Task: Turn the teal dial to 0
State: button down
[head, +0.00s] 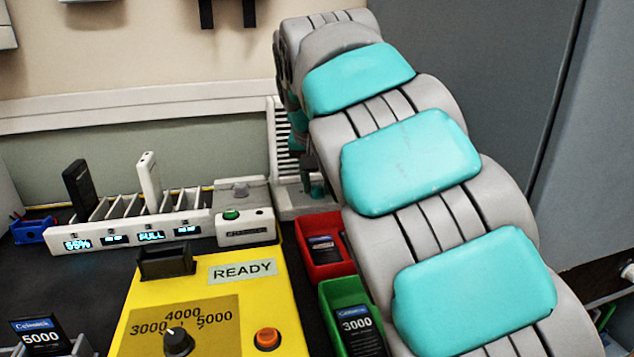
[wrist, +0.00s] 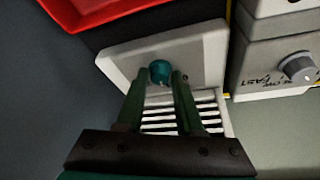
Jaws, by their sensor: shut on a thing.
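The teal dial (wrist: 160,71) is a small round knob on a light grey panel (wrist: 205,52) in the wrist view. My gripper (wrist: 159,79) is shut on it, with its two dark green fingers on either side of the knob. No scale or pointer on the dial can be made out. In the head view, the light grey vented unit (head: 283,150) stands at the back centre, and my arm hides much of it and most of the gripper.
A red bin (head: 318,262) and a green bin (head: 336,325) stand near my arm. A yellow grading station (head: 215,325) has a black knob and an orange button. A charging rack (head: 130,230) stands at left. A grey box with a grey knob (wrist: 298,67) sits beside the dial's panel.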

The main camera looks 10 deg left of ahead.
jog(key=n+y+b, duration=0.1)
jog(key=n, duration=0.1)
jog(key=n+b, duration=0.2)
jog(key=shift+w+d+f+n+y, duration=0.1)
jog(key=shift+n+y, duration=0.2)
jog(key=shift+y, duration=0.1)
jog(key=shift+w+d+n+g+y+b, duration=0.1)
jog(key=shift+n+g+y+b, duration=0.4)
jog(key=shift+n, duration=0.6)
jog(key=shift+d+n+g+y+b, duration=0.1)
jog(key=shift+n+g+y+b, duration=0.15)
jog(key=shift+n+b, duration=0.6)
jog(key=shift+n+p, duration=0.3)
jog(key=shift+n, duration=0.05)
jog(key=c, duration=0.6)
grip_release()
jog(key=shift+o, duration=0.2)
jog(key=shift+r, duration=0.2)
